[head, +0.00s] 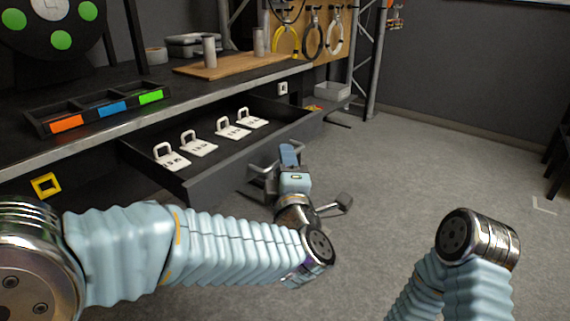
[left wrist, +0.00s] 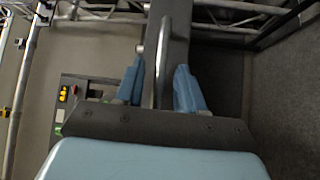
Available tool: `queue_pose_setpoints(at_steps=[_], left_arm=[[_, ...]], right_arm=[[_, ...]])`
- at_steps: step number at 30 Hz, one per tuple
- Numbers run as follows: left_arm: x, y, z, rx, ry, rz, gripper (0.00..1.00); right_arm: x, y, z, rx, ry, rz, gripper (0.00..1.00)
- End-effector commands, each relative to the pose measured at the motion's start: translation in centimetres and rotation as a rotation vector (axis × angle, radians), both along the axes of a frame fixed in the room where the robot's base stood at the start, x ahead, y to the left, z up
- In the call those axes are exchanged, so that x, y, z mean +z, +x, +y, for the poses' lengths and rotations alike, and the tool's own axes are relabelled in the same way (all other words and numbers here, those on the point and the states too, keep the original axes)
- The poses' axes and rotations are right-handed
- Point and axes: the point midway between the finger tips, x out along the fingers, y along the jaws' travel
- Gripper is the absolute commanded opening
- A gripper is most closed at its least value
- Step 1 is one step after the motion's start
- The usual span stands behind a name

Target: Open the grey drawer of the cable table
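The grey drawer (head: 232,158) of the cable table (head: 165,112) stands pulled out, its inside showing in the head view. Several white tags with loop handles lie in it. Its metal bar handle (head: 262,178) is on the front face. My left gripper (head: 288,154) is at that handle. In the left wrist view, the handle bar (left wrist: 162,65) runs between the two blue fingers of the left gripper (left wrist: 159,80), with a narrow gap showing on both sides. The fingers are apart. My right gripper is out of view; only part of the right arm shows.
A tray with orange, blue and green labels (head: 98,108) and a wooden board with metal cylinders (head: 238,66) are on the tabletop. Cable loops hang at the back. A light bin (head: 332,92) is beyond the drawer. Grey floor (head: 430,165) to the right is clear.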

Motion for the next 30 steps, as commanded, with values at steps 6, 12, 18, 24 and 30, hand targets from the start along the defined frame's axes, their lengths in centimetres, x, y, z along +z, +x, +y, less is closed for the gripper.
queue_pose_setpoints(at_steps=[6,12,18,24,30], left_arm=[[-0.5,-2.9,-0.4,-0.004,0.001,0.000,0.38],[-1.2,-7.9,-1.0,-0.004,0.001,-0.001,0.38],[-1.7,-11.8,-1.4,-0.004,0.001,0.000,0.38],[-1.9,-13.4,-1.5,0.000,0.000,0.000,0.38],[-1.9,-13.5,-1.5,0.000,0.000,0.000,0.38]], right_arm=[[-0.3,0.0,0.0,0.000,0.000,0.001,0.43],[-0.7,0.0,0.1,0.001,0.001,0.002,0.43],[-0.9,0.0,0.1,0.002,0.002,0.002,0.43],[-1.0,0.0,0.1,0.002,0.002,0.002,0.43],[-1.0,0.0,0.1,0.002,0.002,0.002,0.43]])
